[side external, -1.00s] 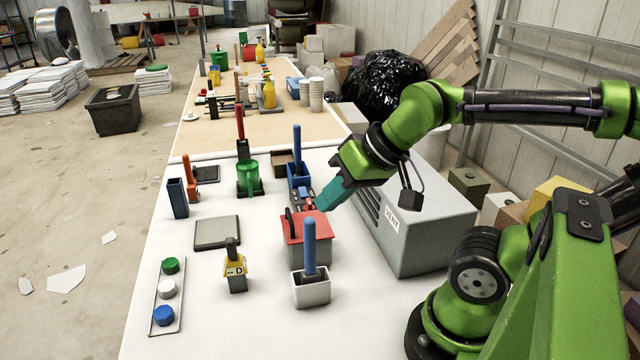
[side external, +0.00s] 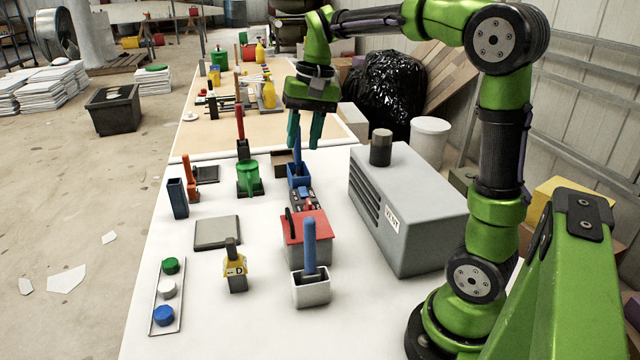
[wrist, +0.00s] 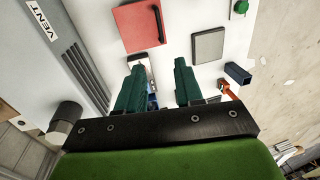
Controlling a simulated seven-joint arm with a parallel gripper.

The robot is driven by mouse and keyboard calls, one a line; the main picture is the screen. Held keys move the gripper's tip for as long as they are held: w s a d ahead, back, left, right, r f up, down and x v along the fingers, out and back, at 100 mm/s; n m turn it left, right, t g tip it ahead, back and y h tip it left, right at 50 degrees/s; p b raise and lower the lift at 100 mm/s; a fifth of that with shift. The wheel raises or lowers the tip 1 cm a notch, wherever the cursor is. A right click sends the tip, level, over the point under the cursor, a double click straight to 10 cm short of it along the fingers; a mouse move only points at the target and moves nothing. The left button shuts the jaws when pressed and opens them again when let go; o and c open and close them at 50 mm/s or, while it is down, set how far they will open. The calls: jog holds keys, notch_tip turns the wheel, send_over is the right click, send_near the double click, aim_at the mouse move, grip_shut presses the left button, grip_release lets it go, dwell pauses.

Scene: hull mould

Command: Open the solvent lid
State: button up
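A grey box with a flat red lid (side external: 306,227) stands on the white table. The lid lies down over the box, with a black handle (side external: 290,223) along its left side. No solvent label is readable on it. The red lid also shows at the top of the wrist view (wrist: 135,28), with its handle (wrist: 158,22) at the right. My gripper (side external: 305,138) is raised above the table, beyond the lid and near the blue holder. Its two teal fingers point down and stand apart with nothing held between them; the gap also shows in the wrist view (wrist: 159,72).
A white holder with a blue-handled tool (side external: 310,287) stands in front of the box. A blue holder (side external: 299,178) stands behind it. The large grey vent box (side external: 415,215) is close on the right.

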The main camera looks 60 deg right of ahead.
aim_at(289, 213)
jog(key=f, duration=0.5)
jog(key=w+a+f, duration=0.1)
jog(key=f, duration=0.4)
jog(key=w+a+f, duration=0.1)
jog(key=f, duration=0.4)
jog(key=shift+w+a+f, duration=0.1)
jog(key=shift+a+f, duration=0.05)
jog(key=shift+f, duration=0.25)
jog(key=shift+c, duration=0.3)
grip_shut()
dwell(0.3)
